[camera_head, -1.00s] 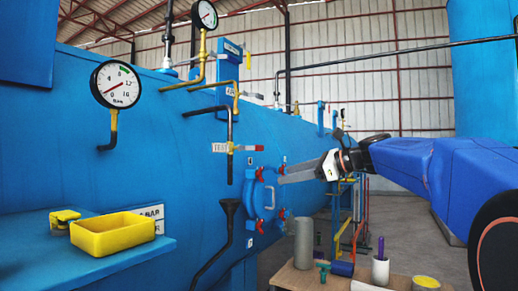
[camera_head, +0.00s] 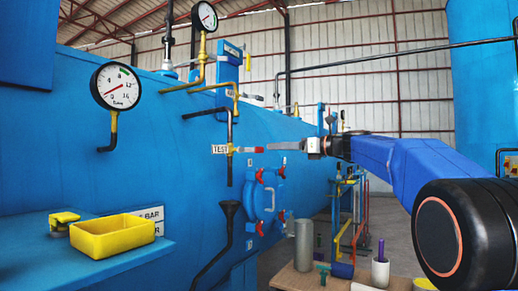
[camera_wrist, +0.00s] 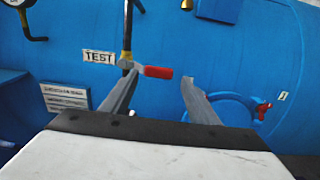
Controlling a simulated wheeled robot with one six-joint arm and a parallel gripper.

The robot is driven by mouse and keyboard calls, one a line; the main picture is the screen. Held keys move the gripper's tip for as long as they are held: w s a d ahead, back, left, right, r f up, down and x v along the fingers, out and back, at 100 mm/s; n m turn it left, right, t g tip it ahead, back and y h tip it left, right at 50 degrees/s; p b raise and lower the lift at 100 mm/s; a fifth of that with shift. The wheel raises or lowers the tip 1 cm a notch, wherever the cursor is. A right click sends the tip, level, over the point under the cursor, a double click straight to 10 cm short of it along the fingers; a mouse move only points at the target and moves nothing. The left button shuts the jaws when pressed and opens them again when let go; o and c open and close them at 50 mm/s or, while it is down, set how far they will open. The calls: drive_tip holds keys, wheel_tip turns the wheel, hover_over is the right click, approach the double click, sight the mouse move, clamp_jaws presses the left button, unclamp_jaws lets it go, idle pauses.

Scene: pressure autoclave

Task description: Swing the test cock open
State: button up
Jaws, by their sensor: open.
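The test cock (camera_head: 231,149) sits on a thin vertical pipe, beside a white TEST label (camera_head: 219,149). Its red lever (camera_head: 250,149) lies level and points right. My gripper (camera_head: 270,146) is level with the lever and close to its right end. In the wrist view, my gripper (camera_wrist: 161,76) is open and empty. The red lever (camera_wrist: 158,72) shows between the fingertips, with the left finger overlapping its pipe end and the right finger apart from its free end. I cannot tell whether the left finger touches it.
A black funnel (camera_head: 230,206) stands below the cock's pipe. A round hatch (camera_head: 265,200) with red clamps is below the gripper. A pressure gauge (camera_head: 118,86) and a yellow tray (camera_head: 112,236) are to the left. A bench (camera_head: 300,277) with several items stands below.

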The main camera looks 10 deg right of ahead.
drive_tip(key=x, duration=0.9)
drive_tip(key=shift+w+a, duration=0.1)
drive_tip(key=shift+a, duration=0.05)
drive_tip(key=shift+c, duration=0.6)
drive_tip(key=c, duration=1.1)
drive_tip(key=shift+a+r+n, duration=0.1)
drive_tip(key=shift+r+n, duration=0.7)
drive_tip(key=shift+n, duration=0.3)
drive_tip(key=r+n, duration=0.1)
drive_tip(key=s+n, duration=0.1)
drive_tip(key=shift+a+r+n, duration=0.3)
drive_tip(key=shift+r, duration=0.1)
drive_tip(key=s+a+r+n, duration=0.3)
drive_tip(key=s+a+n, duration=0.3)
drive_tip(key=n, duration=0.7)
drive_tip(key=shift+r, duration=0.4)
